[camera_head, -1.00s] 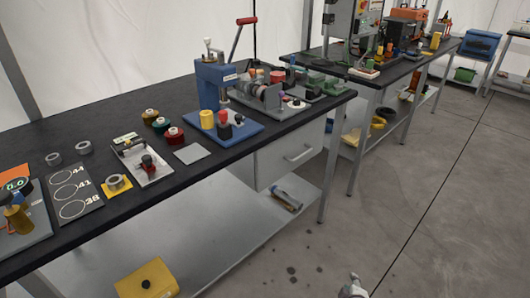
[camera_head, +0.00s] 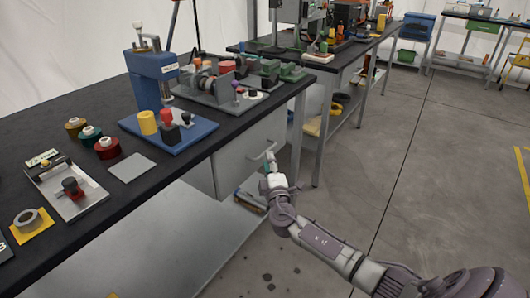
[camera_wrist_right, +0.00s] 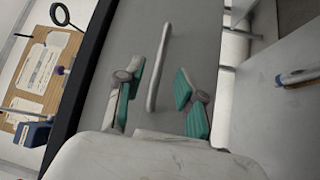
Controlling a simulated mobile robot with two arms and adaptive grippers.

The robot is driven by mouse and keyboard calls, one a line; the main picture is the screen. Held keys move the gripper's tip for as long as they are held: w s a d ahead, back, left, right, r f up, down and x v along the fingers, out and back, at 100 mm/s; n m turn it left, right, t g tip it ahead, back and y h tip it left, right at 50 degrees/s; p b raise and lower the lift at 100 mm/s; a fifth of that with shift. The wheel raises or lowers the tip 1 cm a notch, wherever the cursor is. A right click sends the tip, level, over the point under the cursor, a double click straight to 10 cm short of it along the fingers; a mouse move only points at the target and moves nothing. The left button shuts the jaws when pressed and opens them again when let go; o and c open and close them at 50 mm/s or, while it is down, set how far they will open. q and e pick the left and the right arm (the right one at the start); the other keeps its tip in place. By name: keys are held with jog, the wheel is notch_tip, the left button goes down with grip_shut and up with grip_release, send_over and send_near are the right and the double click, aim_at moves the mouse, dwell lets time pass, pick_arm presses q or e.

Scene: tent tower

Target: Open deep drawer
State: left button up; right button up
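The deep drawer (camera_head: 237,165) is a grey box front hung under the right end of the near black-topped workbench, and it looks shut. Its pale bar handle (camera_wrist_right: 158,72) runs nearly upright in the right wrist view, in line with the gap between my fingers. My right gripper (camera_wrist_right: 160,88) is open, with teal pads on either side of the handle's line. I cannot tell whether the handle is fully between the pads, and no contact shows. In the head view my right gripper (camera_head: 270,165) is at the drawer front and partly covers the handle. My left gripper is not in view.
The near workbench (camera_head: 60,115) holds a blue press (camera_head: 152,78), spools and fixtures. A lower shelf (camera_head: 190,240) lies under it, and a bench leg (camera_head: 297,135) stands just right of the drawer. Open concrete floor (camera_head: 430,170) lies to the right.

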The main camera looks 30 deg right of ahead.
jog(key=x, duration=0.5)
jog(key=shift+w+d, duration=0.1)
jog(key=shift+w, duration=0.1)
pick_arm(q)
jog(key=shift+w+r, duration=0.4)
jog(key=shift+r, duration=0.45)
pick_arm(e)
grip_shut()
